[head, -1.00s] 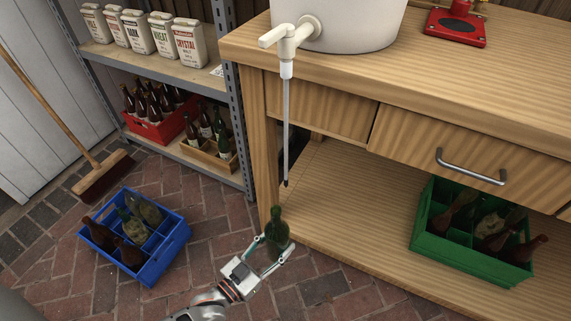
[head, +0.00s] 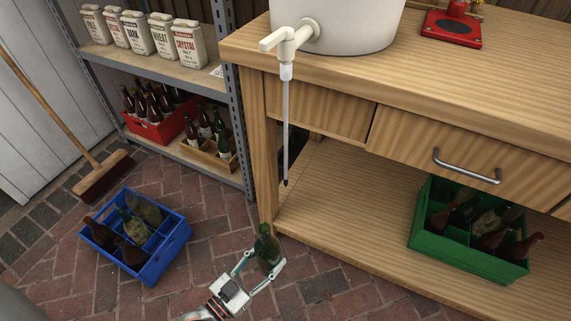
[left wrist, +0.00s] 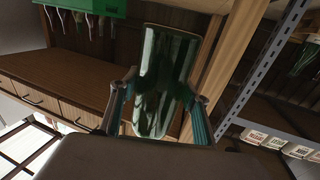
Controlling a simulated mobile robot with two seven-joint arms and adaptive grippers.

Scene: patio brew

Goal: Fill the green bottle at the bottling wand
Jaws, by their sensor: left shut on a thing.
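My left gripper (head: 262,272) is shut on the green bottle (head: 268,247), with the fingers on either side of its body. The bottle is held nearly upright with its neck at the top, tilted slightly. In the left wrist view the green bottle (left wrist: 163,80) fills the space between the two fingers. The bottling wand (head: 286,130) hangs straight down from the white tap (head: 288,38) of the white bucket (head: 345,22). The wand's dark tip is higher in the picture than the bottle's mouth and a little to its right; the two are apart. My right gripper is not in view.
A wooden workbench (head: 400,80) has a lower shelf (head: 350,210) bearing a green crate (head: 470,258) of bottles. A blue crate (head: 165,255) of bottles stands on the brick floor. A metal shelf rack (head: 232,90) and a broom (head: 100,178) are at left.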

